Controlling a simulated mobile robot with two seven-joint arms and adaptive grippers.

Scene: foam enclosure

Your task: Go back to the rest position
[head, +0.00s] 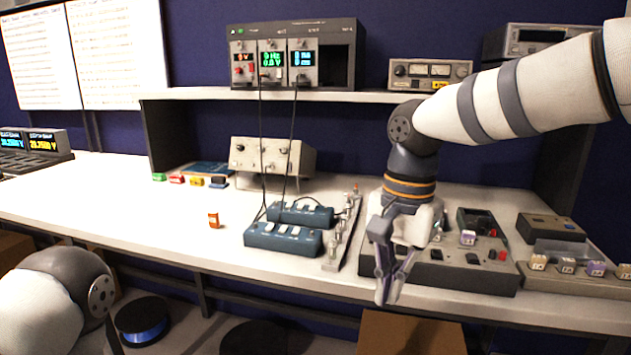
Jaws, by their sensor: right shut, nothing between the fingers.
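My right gripper (388,290) hangs from the right arm in the head view, pointing down. It is over the front edge of the bench, in front of a grey control box (465,262). Its fingers are shut and I see nothing between them. My left arm shows only as a rounded white and grey link at the lower left. The left gripper is out of the picture.
A shelf (200,94) carries instruments. The bench's left part is mostly clear.

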